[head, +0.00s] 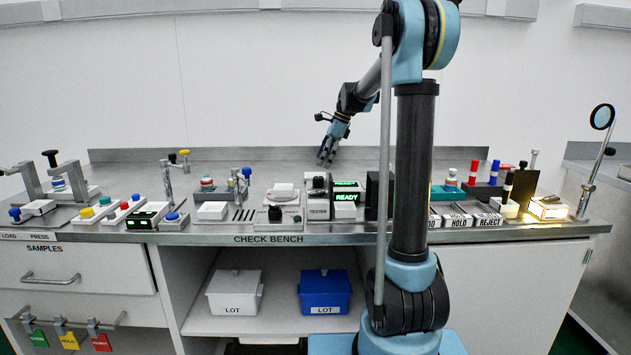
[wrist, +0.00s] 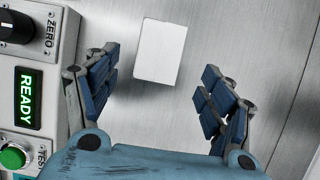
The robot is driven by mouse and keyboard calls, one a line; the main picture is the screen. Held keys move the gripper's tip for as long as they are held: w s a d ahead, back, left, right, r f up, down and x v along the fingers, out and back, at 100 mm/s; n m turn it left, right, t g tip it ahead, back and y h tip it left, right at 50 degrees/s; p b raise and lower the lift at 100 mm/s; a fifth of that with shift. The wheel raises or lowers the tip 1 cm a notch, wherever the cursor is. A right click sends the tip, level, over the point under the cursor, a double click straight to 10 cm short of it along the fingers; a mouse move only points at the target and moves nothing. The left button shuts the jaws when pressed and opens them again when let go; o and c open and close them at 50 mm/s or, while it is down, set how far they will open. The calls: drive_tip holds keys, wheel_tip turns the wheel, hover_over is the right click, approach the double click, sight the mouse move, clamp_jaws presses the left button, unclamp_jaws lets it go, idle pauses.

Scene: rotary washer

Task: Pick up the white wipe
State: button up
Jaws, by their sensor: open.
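The white wipe (wrist: 160,50) is a flat white rectangle on the brushed steel bench top in the wrist view. It lies between and a little beyond my fingertips, apart from both fingers. My gripper (wrist: 161,62) is open and empty, with one blue finger on each side. In the head view my gripper (head: 325,158) points down over the back of the check bench, behind the unit with the READY display. I cannot make out the wipe in the head view.
The READY unit (wrist: 28,95), with a knob and a green button, stands close to the left finger. Several devices and small boxes crowd the front of the check bench (head: 270,239). The steel around the wipe looks clear. White and blue LOT bins (head: 236,290) (head: 324,290) sit below.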

sight(317, 174)
drive_tip(key=shift+x, duration=2.9)
drive_tip(key=shift+d, duration=0.1)
drive_tip(key=c, duration=0.9)
drive_tip(key=shift+c, duration=0.2)
wheel_tip(317, 174, up, 18)
drive_tip(key=shift+o, duration=0.5)
